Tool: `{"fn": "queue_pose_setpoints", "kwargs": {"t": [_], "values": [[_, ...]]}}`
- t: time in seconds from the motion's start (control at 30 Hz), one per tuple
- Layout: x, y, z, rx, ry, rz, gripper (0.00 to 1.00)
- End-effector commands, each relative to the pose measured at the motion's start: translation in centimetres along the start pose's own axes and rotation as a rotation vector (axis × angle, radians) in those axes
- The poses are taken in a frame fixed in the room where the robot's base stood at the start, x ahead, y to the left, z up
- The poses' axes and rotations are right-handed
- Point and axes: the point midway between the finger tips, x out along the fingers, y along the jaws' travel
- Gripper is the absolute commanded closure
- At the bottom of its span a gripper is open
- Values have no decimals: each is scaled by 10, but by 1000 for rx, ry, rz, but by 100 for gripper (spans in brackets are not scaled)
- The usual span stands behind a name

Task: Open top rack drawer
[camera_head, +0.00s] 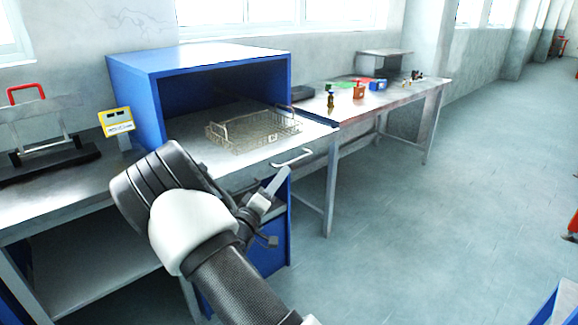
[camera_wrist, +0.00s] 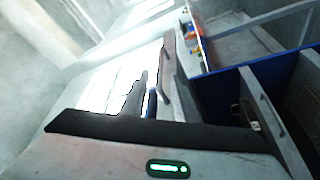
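In the head view, the top drawer (camera_head: 306,163) is a pale front under the worktop, with a light bar handle (camera_head: 292,158). It looks closed, level with the bench edge. In the wrist view, a grey handle (camera_wrist: 163,90) stands off a pale front near the middle. My gripper (camera_head: 276,183) is just below and in front of the handle in the head view, apart from it as far as I can see. The wrist view shows a grey finger (camera_wrist: 138,96) left of the handle; the finger gap is unclear.
Below is a blue cabinet (camera_head: 270,257). A yellow-framed display (camera_head: 117,122) stands at left. Small coloured items, including an orange box (camera_head: 359,91), sit on the far table.

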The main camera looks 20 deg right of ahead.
Motion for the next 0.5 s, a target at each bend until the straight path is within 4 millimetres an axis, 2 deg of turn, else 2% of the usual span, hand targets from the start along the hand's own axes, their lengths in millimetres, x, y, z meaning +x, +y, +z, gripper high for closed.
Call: {"fn": "queue_pose_setpoints", "kwargs": {"t": [0.03,0.2,0.33,0.5], "values": [[-14,0,-2,0,2,-4,72],[-52,0,-2,0,2,-4,72],[-73,0,-1,1,1,-2,72],[-87,0,0,1,0,-1,72]]}}
